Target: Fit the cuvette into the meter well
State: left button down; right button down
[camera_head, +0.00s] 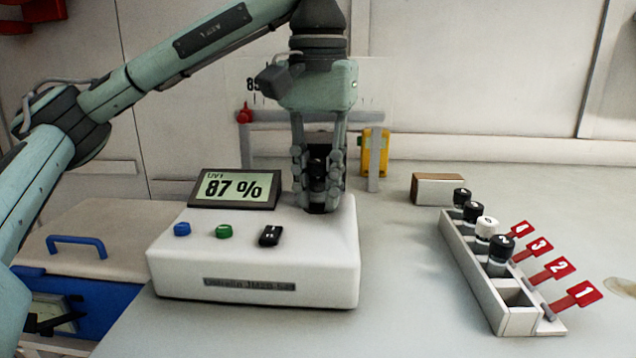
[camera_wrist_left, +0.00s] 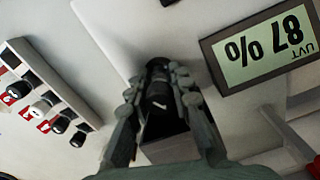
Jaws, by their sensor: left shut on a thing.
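The meter (camera_head: 255,262) is a white box with a tilted screen (camera_head: 235,188) reading 87 %. My left gripper (camera_head: 319,180) points down over its back right part and is shut on a black-capped cuvette (camera_head: 317,168). In the left wrist view the cap (camera_wrist_left: 158,92) with a white mark sits between the fingers. The meter well is hidden at the fingertips, where a dark collar shows. I cannot tell how deep the cuvette sits in it. My right gripper is not in view.
A white rack (camera_head: 462,258) at right holds several capped cuvettes, one cap white; its front compartment is empty. Red numbered tags (camera_head: 580,294) stand along it. A small box (camera_head: 437,188) lies behind. A blue case (camera_head: 95,290) is at left. The counter between meter and rack is clear.

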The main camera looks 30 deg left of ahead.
aim_at(318, 160)
pick_arm(q)
jog(key=shift+f, duration=0.15)
jog(key=c, duration=1.3)
grip_release()
notch_tip(318, 160, up, 12)
jog(key=shift+r, duration=0.1)
